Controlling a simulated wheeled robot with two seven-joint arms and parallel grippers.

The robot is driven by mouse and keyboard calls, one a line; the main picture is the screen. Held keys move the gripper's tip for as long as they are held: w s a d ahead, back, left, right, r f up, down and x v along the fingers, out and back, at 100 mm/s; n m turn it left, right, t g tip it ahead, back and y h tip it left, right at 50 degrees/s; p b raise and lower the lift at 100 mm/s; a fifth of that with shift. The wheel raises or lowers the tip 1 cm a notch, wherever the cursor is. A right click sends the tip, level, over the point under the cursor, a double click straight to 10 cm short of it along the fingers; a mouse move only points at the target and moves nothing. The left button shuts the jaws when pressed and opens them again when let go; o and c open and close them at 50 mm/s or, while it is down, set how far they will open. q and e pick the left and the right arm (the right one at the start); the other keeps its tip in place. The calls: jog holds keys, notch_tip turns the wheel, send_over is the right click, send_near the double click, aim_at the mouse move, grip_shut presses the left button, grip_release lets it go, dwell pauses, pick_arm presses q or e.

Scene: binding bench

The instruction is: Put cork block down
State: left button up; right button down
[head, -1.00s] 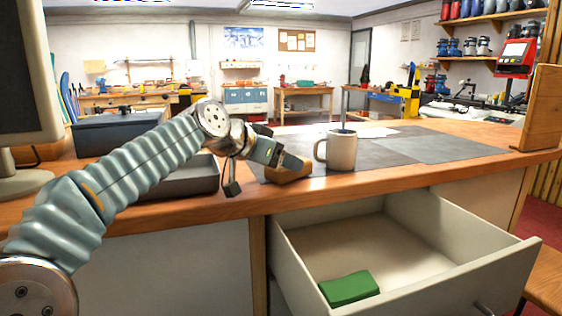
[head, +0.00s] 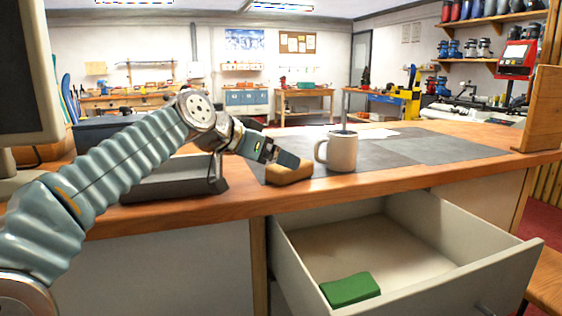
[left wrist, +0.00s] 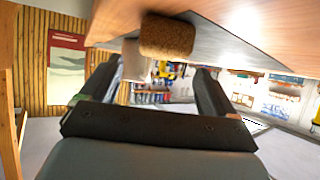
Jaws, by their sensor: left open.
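The tan cork block (head: 289,173) rests on the bench top near its front edge, just left of the mug. In the left wrist view the cork block (left wrist: 167,37) lies on the bench surface, ahead of the fingers and clear of them. My left gripper (head: 276,156) is beside the block's upper left in the head view. Its two fingers stand apart with nothing between them, as the left wrist view (left wrist: 155,92) shows. My right gripper is not in view.
A white mug (head: 342,152) stands on the grey mat (head: 430,146) right of the block. A dark tray (head: 172,180) lies to the left. Below, an open drawer (head: 405,262) holds a green block (head: 350,289). The mat's right part is clear.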

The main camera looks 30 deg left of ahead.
pick_arm(q)
jog(key=v, duration=0.9)
dwell(1.1)
